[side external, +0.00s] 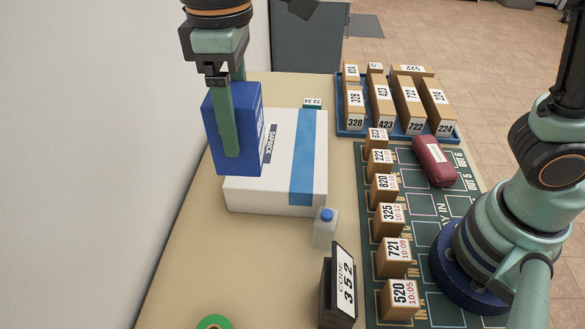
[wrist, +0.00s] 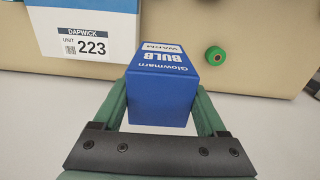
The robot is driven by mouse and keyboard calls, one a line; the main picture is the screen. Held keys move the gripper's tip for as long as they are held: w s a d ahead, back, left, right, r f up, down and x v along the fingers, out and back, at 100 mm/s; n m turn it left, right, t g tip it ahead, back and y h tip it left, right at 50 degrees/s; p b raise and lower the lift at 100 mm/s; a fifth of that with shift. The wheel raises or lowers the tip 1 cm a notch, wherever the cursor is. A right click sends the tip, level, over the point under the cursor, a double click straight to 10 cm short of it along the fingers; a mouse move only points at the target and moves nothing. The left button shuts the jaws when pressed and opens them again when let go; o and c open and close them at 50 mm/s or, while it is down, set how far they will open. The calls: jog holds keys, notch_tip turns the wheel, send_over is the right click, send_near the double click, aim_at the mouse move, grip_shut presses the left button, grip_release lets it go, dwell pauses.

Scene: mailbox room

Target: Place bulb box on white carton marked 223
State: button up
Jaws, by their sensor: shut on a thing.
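The blue bulb box (wrist: 163,85), with "BULB" on its face, is between the fingers of my gripper (wrist: 162,110) in the wrist view. In the side view my gripper (side external: 232,120) is shut on the bulb box (side external: 251,130) and holds it upright in front of the carton's left part. The white carton (side external: 265,195) has a blue stripe and lies on the table. Its label reads 223 in the wrist view (wrist: 92,48). The box hides part of the carton in the side view. Whether the box touches the carton cannot be told.
A small bottle with a blue cap (side external: 325,228) and a code sign reading 352 (side external: 338,285) stand right of the carton. A green roll (side external: 214,322) lies near the front. A blue tray (side external: 390,136) holds several brown boxes. More numbered boxes and a red case (side external: 433,162) sit on a dark mat (side external: 405,165).

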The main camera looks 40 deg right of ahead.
jog(key=w+d+r, duration=0.4)
jog(key=w+d, duration=0.4)
jog(key=d, duration=0.1)
send_over(282, 143)
notch_tip(282, 143, down, 17)
jog(key=shift+f, duration=0.2)
jog(key=o, duration=1.3)
jog(key=shift+f, duration=0.15)
jog(key=shift+o, duration=0.2)
